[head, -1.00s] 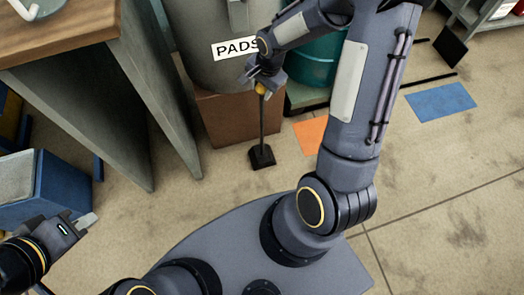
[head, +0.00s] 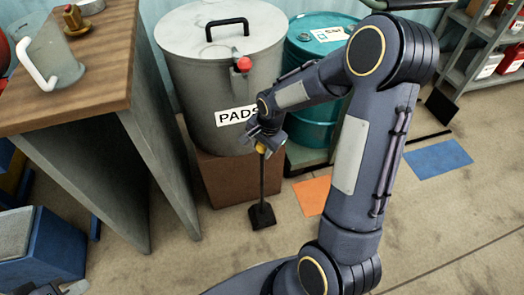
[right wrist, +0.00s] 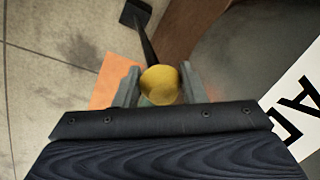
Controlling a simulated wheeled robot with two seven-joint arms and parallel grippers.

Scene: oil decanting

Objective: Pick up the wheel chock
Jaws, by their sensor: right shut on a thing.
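The wheel chock is a black block (head: 262,215) with a long thin dark handle topped by a yellow knob. It stands upright in front of the brown box, at or very near the floor. In the right wrist view the yellow knob (right wrist: 160,85) sits between the two fingers. My right gripper (head: 264,145) is shut on this knob, and the handle and block (right wrist: 134,14) extend beyond it. My left gripper (head: 77,288) only just shows at the bottom left edge; its jaws are mostly cut off.
A grey lidded bin (head: 190,90) labelled PADS stands on a brown box (head: 225,180) right behind the chock. A teal drum (head: 318,130) is to its right. A wooden-topped bench (head: 100,95) with a jug (head: 48,60) stands left. Floor is open around orange (head: 312,194) and blue (head: 438,158) patches.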

